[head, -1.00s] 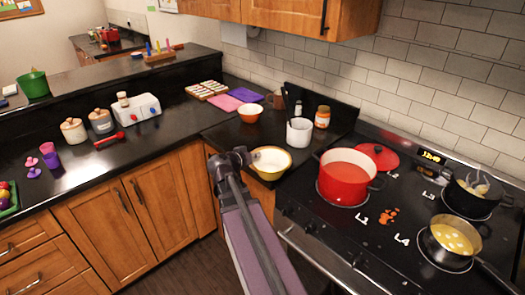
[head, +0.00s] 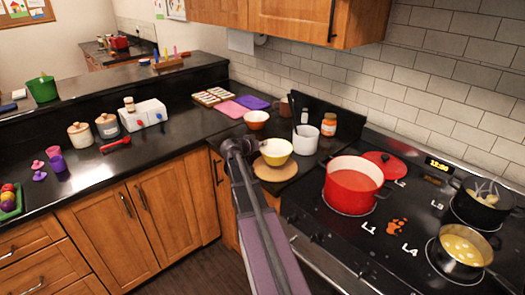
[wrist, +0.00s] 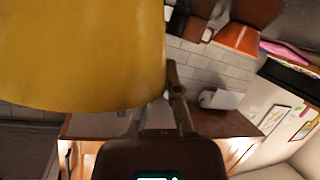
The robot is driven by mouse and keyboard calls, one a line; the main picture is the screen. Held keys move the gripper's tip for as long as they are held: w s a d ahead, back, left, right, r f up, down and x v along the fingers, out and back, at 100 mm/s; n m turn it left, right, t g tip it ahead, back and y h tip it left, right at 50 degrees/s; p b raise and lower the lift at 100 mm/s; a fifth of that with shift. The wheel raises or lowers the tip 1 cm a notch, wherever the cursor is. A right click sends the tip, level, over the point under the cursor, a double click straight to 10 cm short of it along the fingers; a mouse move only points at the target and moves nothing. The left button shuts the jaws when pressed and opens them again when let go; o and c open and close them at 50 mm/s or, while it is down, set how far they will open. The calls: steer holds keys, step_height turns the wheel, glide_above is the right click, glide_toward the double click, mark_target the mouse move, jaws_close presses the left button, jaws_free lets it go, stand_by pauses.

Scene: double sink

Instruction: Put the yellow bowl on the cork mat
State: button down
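The yellow bowl (head: 277,152), pale inside, is upright at the back part of the round cork mat (head: 268,173) on the counter corner left of the stove. The mat's front part shows below the bowl; I cannot tell whether the bowl touches it or hangs just above. My gripper (head: 252,146) is at the bowl's left side and appears shut on its wall. In the wrist view the bowl (wrist: 80,50) fills the upper left, with my gripper (wrist: 168,88) at its edge; one finger is partly hidden by the bowl. The mat cannot be made out there.
An orange bowl (head: 256,119) stands behind the yellow bowl. A white canister (head: 305,139) and an orange jar (head: 329,125) stand close to its right. A red pot (head: 352,190) is on the stove at right. The counter to the left has free room.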

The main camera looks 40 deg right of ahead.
steer(key=shift+w+d+f, duration=0.2)
steer(key=shift+w+d, duration=0.25)
steer(key=shift+w, duration=0.15)
steer(key=shift+s+f+b, duration=0.1)
steer(key=shift+f+b, duration=1.5)
steer(key=shift+b, duration=0.25)
steer(key=shift+f, duration=0.1)
steer(key=c, duration=0.8)
jaws_free()
steer(key=shift+a, duration=0.1)
steer(key=shift+s+a+r, duration=0.1)
steer(key=shift+a+r, duration=0.15)
steer(key=p+v, duration=0.4)
steer(key=v, duration=0.7)
steer(key=shift+a, duration=0.25)
